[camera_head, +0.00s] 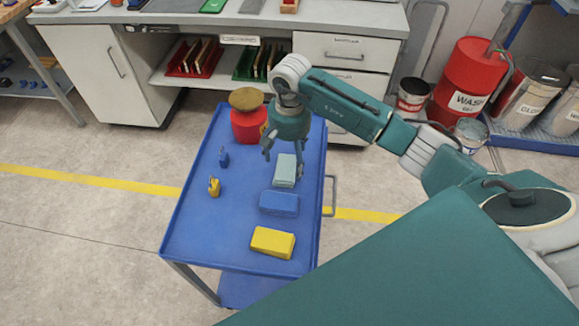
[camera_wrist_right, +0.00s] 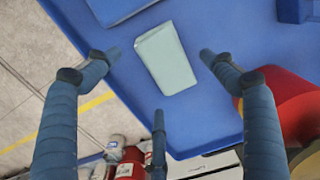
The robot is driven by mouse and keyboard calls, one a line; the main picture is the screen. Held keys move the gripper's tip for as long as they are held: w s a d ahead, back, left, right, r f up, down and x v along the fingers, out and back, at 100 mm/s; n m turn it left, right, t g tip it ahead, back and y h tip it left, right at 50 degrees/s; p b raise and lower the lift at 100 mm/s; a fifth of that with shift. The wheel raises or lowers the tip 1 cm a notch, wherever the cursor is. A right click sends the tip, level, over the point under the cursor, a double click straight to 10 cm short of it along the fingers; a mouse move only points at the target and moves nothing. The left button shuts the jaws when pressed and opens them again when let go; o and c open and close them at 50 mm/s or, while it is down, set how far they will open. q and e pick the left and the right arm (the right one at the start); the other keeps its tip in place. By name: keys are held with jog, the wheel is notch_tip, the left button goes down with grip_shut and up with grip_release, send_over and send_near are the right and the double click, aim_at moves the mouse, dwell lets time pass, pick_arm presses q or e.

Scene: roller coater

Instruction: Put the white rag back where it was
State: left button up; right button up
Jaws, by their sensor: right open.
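The white rag (camera_head: 285,172), a pale folded block, lies on the blue cart top (camera_head: 200,225) near its right edge. It also shows whole in the right wrist view (camera_wrist_right: 165,58). My right gripper (camera_head: 284,163) is open and empty above the white rag. In the wrist view its fingertips (camera_wrist_right: 160,58) are spread on both sides of the rag, with a third finger below; whether any finger touches the rag cannot be told. My left gripper is not in view.
A blue rag (camera_head: 279,203) and a yellow rag (camera_head: 272,242) lie nearer on the cart. A red can with a brown top (camera_head: 248,122) stands at its far end. Small blue (camera_head: 223,157) and yellow (camera_head: 214,187) padlock-like items stand left. A workbench (camera_head: 330,18) is behind.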

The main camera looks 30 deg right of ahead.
aim_at(290, 168)
notch_tip(290, 168, up, 8)
jog(key=b, duration=0.1)
jog(key=shift+b, duration=0.4)
jog(key=shift+f, duration=0.1)
